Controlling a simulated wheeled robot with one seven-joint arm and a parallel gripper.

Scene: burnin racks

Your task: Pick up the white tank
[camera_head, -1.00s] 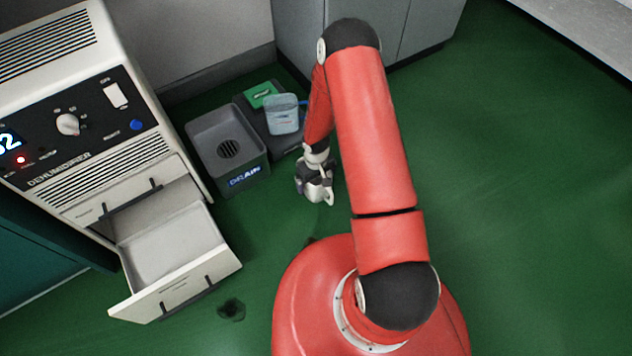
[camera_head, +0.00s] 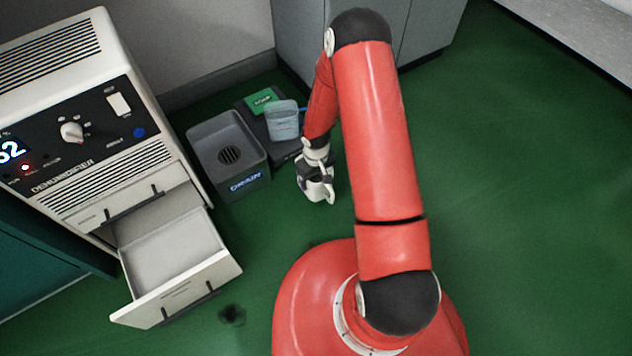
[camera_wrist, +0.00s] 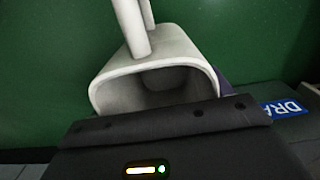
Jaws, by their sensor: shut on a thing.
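The white tank (camera_head: 175,293) looks like the open drawer-shaped bin low in the front of the dehumidifier. It is pulled out, level, with a dark bar handle on its front. My gripper (camera_head: 321,196) is well to the right of it, low over the green floor, apart from the tank. In the wrist view a pale hollow piece and two close pale prongs (camera_wrist: 138,25) show beyond the dark gripper body. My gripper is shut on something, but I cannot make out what.
The dehumidifier (camera_head: 105,165) stands at left. A grey drain box (camera_head: 197,140) stands between it and my gripper. Behind my gripper, a translucent blue container (camera_head: 283,122) and a green soap pad (camera_head: 261,101) sit on a dark base. A dark spot (camera_head: 232,315) marks the floor.

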